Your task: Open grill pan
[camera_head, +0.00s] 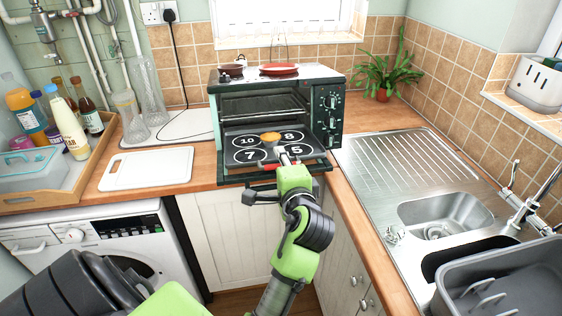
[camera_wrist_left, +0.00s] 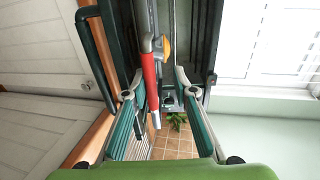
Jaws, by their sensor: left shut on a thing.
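A dark countertop oven (camera_head: 328,115) stands on the counter with its front open. A dark flat panel or tray (camera_head: 240,162) with white rings and numbers sticks out level from it; I cannot tell whether it is the door or the grill pan. A small orange-yellow round thing (camera_head: 270,137) sits on it, also visible in the left wrist view (camera_wrist_left: 166,48). A red handle (camera_wrist_left: 151,76) runs between the fingers of my left gripper (camera_wrist_left: 158,112), which is shut on it. In the head view, my left gripper (camera_head: 284,160) is at the panel's front edge and partly hides the handle.
A red dish (camera_head: 279,69) and a dark pan (camera_head: 232,70) sit on the oven top. A white board (camera_head: 147,168) and a bottle tray (camera_head: 75,185) are left. A plant (camera_head: 385,72) stands behind right; the sink (camera_head: 440,213) is at right.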

